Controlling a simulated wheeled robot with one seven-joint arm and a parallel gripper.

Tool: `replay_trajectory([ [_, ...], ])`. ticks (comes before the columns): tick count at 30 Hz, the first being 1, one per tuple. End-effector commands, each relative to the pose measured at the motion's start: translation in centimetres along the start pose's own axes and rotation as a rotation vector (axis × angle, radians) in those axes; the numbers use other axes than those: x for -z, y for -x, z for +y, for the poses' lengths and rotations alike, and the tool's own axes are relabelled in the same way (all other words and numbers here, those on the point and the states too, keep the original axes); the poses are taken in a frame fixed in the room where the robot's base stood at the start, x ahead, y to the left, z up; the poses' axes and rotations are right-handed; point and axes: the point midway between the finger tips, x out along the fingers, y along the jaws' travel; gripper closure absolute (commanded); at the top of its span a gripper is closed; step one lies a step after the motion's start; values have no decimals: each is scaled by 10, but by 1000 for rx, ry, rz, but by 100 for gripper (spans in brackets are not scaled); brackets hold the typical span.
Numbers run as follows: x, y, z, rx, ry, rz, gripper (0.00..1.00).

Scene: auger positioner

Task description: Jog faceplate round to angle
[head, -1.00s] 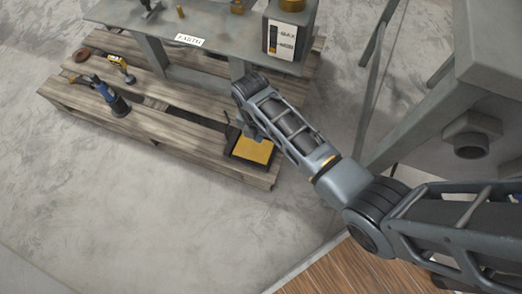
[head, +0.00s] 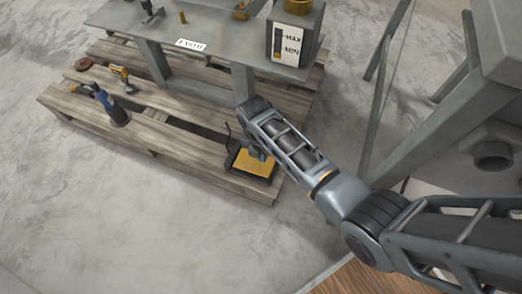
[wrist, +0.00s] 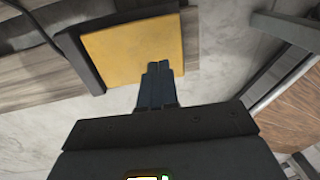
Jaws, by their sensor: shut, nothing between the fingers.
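A yellow pedal pad (head: 258,166) in a dark frame sits at the near right corner of the wooden pallet. My gripper (head: 262,156) is over the pad in the head view, partly hidden by my own arm. In the wrist view my gripper (wrist: 159,72) is shut and empty, its tips overlapping the lower right part of the yellow pad (wrist: 125,50). I cannot tell whether the tips touch it. I cannot make out a faceplate in either view.
A grey bench (head: 200,62) with an EARTH label and a MAX/MIN gauge box (head: 292,45) stands on the pallet (head: 175,145). A blue tool (head: 116,113) and a yellow tool (head: 122,80) lie left. Grey metal framework (head: 450,125) is at right. Floor in front is clear.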

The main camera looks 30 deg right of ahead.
Motion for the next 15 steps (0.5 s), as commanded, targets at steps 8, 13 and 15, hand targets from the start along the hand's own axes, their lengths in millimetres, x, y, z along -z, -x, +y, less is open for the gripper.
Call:
replay_trajectory([
  [8, 0, -30, 0, 0, 0, 0, 100],
  [13, 0, -32, 0, -1, 0, -1, 100],
  [15, 0, -32, 0, -1, 0, -1, 100],
])
